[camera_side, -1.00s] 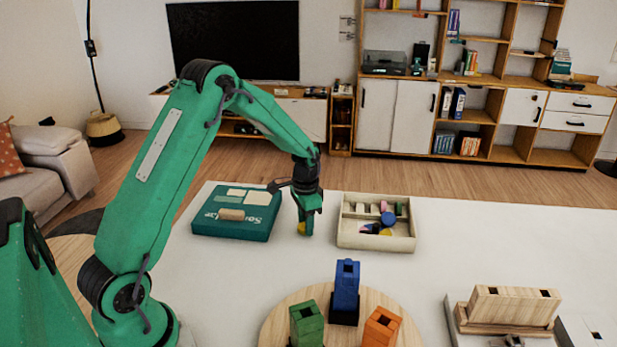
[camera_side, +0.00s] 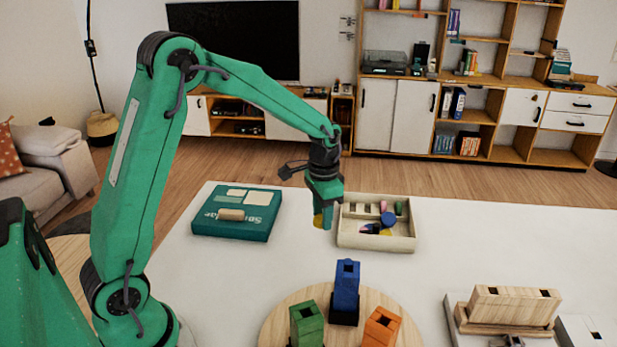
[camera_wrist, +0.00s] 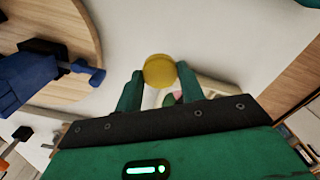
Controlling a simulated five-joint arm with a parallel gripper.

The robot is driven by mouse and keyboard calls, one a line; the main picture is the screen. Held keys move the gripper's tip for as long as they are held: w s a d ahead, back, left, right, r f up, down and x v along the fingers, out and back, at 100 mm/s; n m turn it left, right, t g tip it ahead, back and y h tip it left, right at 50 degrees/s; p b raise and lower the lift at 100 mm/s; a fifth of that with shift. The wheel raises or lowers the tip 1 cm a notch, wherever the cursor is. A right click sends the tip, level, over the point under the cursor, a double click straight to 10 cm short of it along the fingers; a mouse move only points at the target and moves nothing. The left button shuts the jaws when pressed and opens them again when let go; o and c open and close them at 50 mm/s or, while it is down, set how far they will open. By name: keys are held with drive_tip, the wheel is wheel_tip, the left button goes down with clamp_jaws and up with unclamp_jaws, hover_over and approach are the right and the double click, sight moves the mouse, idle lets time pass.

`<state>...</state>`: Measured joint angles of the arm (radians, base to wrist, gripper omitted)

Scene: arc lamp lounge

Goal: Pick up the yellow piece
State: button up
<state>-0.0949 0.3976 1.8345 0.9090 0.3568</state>
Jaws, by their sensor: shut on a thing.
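The yellow piece (camera_wrist: 159,71) is round and sits between the two fingertips of my gripper (camera_wrist: 158,84) in the wrist view. In the side view a small part of the yellow piece (camera_side: 318,221) shows at the left of my gripper (camera_side: 324,217), partly hidden by a finger. My gripper is shut on it and holds it above the white table (camera_side: 250,290), just left of the tray's left wall.
A light wooden tray (camera_side: 345,240) with several coloured pieces stands to the right of my gripper. A teal box (camera_side: 250,230) lies to the left. A round wooden board (camera_side: 275,325) with blue, green and orange blocks is at the front. Wooden blocks (camera_side: 510,303) stand at the right.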

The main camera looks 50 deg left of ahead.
drive_tip(key=shift+s+d+r, duration=0.2)
drive_tip(key=shift+d+r, duration=0.25)
drive_tip(key=shift+d, duration=0.25)
drive_tip(key=shift+w, duration=0.1)
